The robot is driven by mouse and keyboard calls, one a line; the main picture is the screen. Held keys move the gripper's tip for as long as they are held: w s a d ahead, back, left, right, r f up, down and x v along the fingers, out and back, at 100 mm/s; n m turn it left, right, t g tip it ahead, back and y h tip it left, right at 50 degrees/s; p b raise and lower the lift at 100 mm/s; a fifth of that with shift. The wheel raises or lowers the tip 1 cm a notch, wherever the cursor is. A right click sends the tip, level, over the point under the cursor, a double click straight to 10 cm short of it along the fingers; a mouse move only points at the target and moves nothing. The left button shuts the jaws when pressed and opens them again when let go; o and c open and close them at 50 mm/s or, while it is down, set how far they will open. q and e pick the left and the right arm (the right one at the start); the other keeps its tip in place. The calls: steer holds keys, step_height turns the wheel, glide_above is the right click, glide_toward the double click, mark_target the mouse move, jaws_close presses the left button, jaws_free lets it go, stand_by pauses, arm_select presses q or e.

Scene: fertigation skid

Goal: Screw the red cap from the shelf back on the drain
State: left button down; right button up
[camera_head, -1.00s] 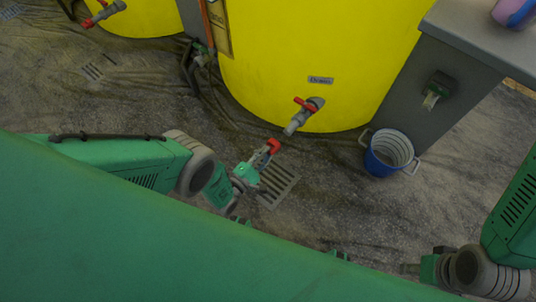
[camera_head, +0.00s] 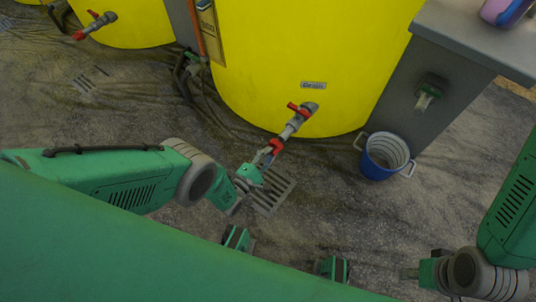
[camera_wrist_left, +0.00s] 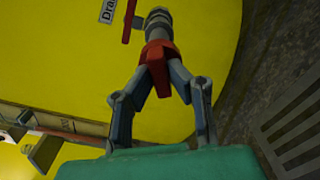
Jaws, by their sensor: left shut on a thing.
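The red cap (camera_head: 276,146) is between the fingers of my left gripper (camera_head: 267,155), which is shut on it. The grey drain pipe (camera_head: 292,127) comes out low on the yellow tank, with a red valve handle (camera_head: 299,109) and a label plate above. In the left wrist view the cap (camera_wrist_left: 158,63) is at the mouth of the drain pipe (camera_wrist_left: 157,32), roughly in line with it. I cannot tell whether the threads are engaged. My right gripper (camera_head: 410,273) is at the lower right, away from the drain; its fingers are too small to read.
A blue bucket (camera_head: 384,158) stands on the floor right of the drain, beside the grey bench (camera_head: 450,75). A floor grate (camera_head: 273,192) lies below my left gripper. Another yellow tank with a red-handled tap (camera_head: 97,25) is at the upper left.

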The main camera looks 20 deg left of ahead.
arm_select(q)
steer(key=shift+x, duration=1)
stand_by(2.2)
steer(key=shift+r, duration=0.1)
steer(key=m, duration=0.8)
steer(key=shift+f, duration=0.2)
steer(key=m, duration=0.9)
steer(key=c, duration=1)
jaws_free()
steer(key=shift+o, duration=0.2)
